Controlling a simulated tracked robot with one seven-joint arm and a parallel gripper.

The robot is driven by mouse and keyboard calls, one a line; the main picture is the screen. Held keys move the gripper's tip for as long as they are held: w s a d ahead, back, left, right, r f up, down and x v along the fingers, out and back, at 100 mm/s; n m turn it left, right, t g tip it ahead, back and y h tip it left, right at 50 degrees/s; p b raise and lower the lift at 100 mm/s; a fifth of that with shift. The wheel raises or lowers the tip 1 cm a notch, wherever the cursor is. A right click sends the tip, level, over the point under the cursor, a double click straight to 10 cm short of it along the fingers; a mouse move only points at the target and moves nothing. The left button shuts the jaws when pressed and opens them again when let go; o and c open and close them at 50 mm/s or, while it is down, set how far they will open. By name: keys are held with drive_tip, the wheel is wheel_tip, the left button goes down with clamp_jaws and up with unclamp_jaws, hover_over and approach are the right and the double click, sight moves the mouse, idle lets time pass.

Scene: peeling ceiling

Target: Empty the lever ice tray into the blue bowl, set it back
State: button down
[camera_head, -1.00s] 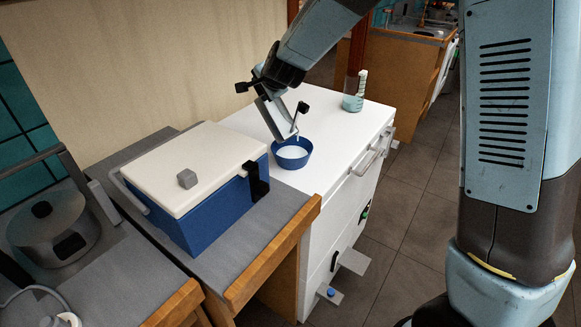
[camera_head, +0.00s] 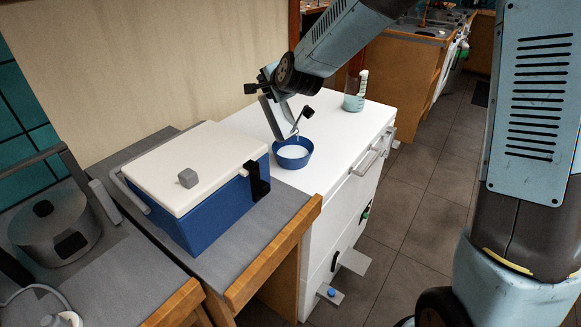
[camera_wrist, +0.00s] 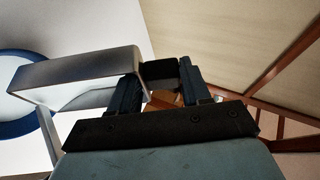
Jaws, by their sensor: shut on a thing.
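The blue bowl (camera_head: 294,163) stands on the white cabinet top, with a pale white inside; I cannot tell whether it holds ice. The grey metal lever ice tray (camera_head: 269,118) hangs steeply tilted just above and left of the bowl. My gripper (camera_head: 277,92) is above it, shut on it. In the wrist view my gripper (camera_wrist: 158,76) closes on a dark block at the end of the shiny tray (camera_wrist: 75,70). The bowl's blue rim (camera_wrist: 28,130) shows behind the tray at the left. The inside of the tray is hidden.
A blue cooler with a white lid (camera_head: 195,165) and a grey block (camera_head: 188,178) on it stands left of the bowl. A glass beaker (camera_head: 354,98) stands at the cabinet's back right. A pot (camera_head: 55,225) is at far left. The cabinet top (camera_head: 335,135) between bowl and beaker is clear.

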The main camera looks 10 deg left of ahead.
drive_tip(key=shift+s+d+r+t, duration=0.15)
drive_tip(key=shift+s+d+t, duration=0.15)
drive_tip(key=shift+d, duration=0.35)
drive_tip(key=shift+s+d+r+m+t+y, duration=0.3)
drive_tip(key=shift+s+d+m+t+y, duration=0.1)
drive_tip(key=shift+s+d+t+y, duration=0.25)
drive_tip(key=shift+d, duration=0.15)
drive_tip(key=shift+s+d+r+m+t+y, duration=0.2)
drive_tip(key=shift+s+d+t+y, duration=0.2)
drive_tip(key=shift+d, duration=0.25)
drive_tip(key=shift+s+d+r+m+t+y, duration=0.15)
drive_tip(key=shift+s+d+m+t+y, duration=0.2)
drive_tip(key=shift+d, duration=0.3)
